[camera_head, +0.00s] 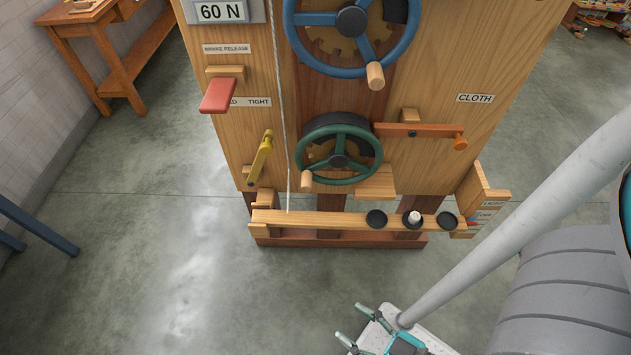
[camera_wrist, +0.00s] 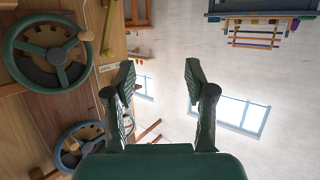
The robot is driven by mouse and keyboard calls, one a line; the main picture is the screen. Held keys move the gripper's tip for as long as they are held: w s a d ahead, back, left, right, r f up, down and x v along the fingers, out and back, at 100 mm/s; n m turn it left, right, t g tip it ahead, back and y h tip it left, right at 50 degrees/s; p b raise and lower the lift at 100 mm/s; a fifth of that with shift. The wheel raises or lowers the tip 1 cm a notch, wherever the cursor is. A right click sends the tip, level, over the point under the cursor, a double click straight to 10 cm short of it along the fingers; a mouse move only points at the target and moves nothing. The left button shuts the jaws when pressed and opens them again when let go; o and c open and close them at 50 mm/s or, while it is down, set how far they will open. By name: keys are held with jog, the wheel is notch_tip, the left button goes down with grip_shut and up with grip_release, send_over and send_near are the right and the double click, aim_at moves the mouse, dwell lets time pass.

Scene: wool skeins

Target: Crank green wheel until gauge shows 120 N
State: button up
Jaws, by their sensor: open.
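The green wheel (camera_head: 339,160) is on the front of the wooden machine, below a blue wheel, with a wooden crank knob (camera_head: 307,180) at its lower left. The gauge (camera_head: 223,12) at the upper left reads 60 N. My gripper (camera_head: 351,322) is low in front of the machine, below and apart from the green wheel. In the wrist view, the fingers (camera_wrist: 160,76) are spread with nothing between them. A green wheel (camera_wrist: 47,54) with its knob (camera_wrist: 86,35) shows left of the fingers there.
The blue wheel (camera_head: 352,35) with a wooden knob sits above. A red brake release lever (camera_head: 217,96), a yellow lever (camera_head: 261,157) and an orange-tipped arm (camera_head: 425,131) stick out around the green wheel. A ledge (camera_head: 335,222) crosses below. The floor (camera_head: 200,300) in front is clear.

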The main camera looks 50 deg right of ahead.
jog(key=w+d+f+g, duration=0.1)
jog(key=w+f+g, duration=0.1)
jog(key=w+f, duration=0.45)
jog(key=m+g+h, duration=0.1)
jog(key=m+h, duration=0.7)
jog(key=h, duration=0.6)
send_near(306, 189)
jog(key=x, duration=1.2)
jog(key=shift+w+d, duration=0.1)
jog(key=shift+d, duration=0.1)
grip_shut()
